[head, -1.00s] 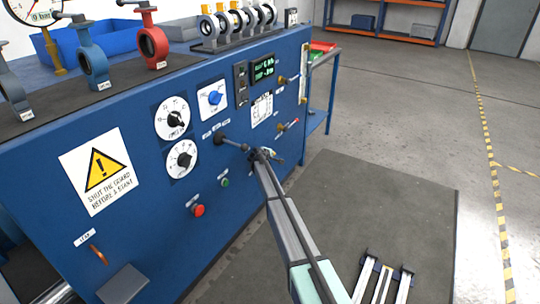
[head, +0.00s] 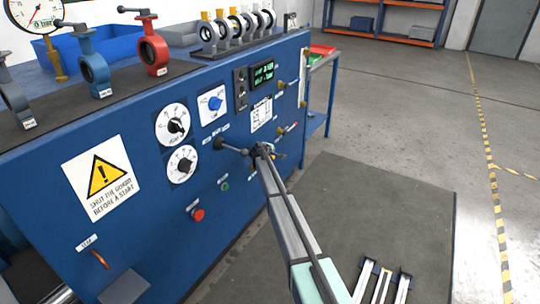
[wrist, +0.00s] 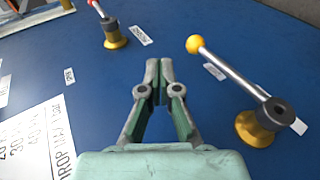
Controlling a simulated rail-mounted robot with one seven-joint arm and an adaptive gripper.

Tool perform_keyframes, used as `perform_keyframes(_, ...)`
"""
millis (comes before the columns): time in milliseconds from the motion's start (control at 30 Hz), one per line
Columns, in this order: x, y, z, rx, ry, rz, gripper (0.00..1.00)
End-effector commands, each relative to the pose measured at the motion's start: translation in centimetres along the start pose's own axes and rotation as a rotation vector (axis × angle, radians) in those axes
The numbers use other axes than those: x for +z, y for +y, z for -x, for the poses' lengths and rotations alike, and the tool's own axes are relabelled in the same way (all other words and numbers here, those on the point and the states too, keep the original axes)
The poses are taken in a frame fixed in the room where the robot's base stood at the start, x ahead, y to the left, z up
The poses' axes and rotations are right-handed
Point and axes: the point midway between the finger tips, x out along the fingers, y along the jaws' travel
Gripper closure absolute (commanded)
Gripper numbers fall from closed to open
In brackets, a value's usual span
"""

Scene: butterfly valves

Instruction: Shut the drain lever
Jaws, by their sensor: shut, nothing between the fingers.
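Two levers stand on the blue panel near my gripper, and I cannot read which is the drain lever. In the wrist view a yellow-ball lever (wrist: 236,80) on a brass hub lies to the right of my gripper (wrist: 158,68), its ball up and left of the hub. A red-tipped lever (wrist: 103,14) on another brass hub is further off at the upper left; it also shows in the head view (head: 289,128). My gripper is shut and empty, between the levers and apart from both. In the head view my gripper (head: 263,149) partly hides the yellow-ball lever.
A dark-knobbed lever (head: 232,147) sticks out left of my gripper. Above are a black-tipped lever (head: 287,83), a paper chart (head: 260,114) and a display (head: 262,73). Red (head: 197,215) and green buttons (head: 225,187) are below. The floor mat (head: 385,205) at right is mostly clear.

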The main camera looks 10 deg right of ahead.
Motion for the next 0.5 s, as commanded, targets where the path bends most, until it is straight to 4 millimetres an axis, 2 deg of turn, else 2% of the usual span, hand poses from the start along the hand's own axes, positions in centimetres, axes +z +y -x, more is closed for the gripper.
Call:
perform_keyframes(33,0.2,1.1,0.8,0.002,0.0,0.0,1.0)
perform_keyframes(200,0.5,3.9,2.6,0.002,0.0,-0.001,1.0)
perform_keyframes(333,0.6,5.5,3.6,0.001,0.0,0.0,1.0)
perform_keyframes(500,0.8,6.7,4.3,-0.001,-0.001,0.001,1.0)
